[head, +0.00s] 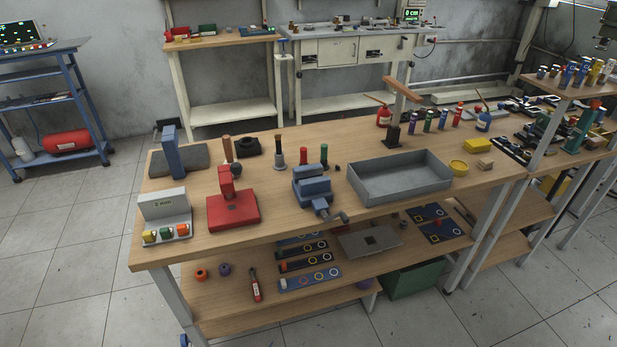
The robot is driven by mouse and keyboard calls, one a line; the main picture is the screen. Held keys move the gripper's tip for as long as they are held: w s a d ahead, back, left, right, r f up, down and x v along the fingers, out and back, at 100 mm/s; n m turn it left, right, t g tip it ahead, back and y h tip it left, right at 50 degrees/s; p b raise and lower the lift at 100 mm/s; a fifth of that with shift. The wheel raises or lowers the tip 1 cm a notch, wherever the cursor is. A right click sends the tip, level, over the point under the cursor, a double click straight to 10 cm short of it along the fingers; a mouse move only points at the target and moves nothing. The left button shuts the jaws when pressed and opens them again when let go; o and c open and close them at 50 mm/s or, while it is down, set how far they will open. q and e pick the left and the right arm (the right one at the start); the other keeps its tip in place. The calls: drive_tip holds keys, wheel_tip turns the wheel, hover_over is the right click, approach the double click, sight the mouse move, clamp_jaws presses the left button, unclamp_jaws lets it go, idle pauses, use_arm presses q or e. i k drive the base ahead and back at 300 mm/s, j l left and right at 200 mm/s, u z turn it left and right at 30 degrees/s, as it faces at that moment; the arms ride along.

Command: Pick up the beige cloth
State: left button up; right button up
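A small beige piece (485,164) lies flat on the wooden workbench top (290,245), toward its right end. It may be the beige cloth; it is too small to tell whether it is fabric. It lies just right of a round yellow tin (458,168) and below a yellow block (478,145). Neither of my grippers shows in the head view.
A grey open tray (400,191) stands left of the beige piece. A blue vise (313,188), a red press (232,207) and a control box (164,218) stand further left. Bottles (428,121) stand behind the tray. Grey floor in front is clear.

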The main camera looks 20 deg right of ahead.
sight(484, 163)
drive_tip(key=z, duration=1.6)
drive_tip(key=i+l+u, duration=0.1)
drive_tip(key=u, duration=0.25)
drive_tip(key=i+l+u, duration=0.1)
drive_tip(key=u, duration=0.25)
drive_tip(key=i+l+u, duration=0.1)
drive_tip(key=u, duration=0.25)
drive_tip(key=i+l+u, duration=0.2)
drive_tip(key=l, duration=0.3)
drive_tip(key=l+u, duration=0.2)
drive_tip(key=l, duration=0.7)
drive_tip(key=i+l+u, duration=0.15)
drive_tip(key=l, duration=0.35)
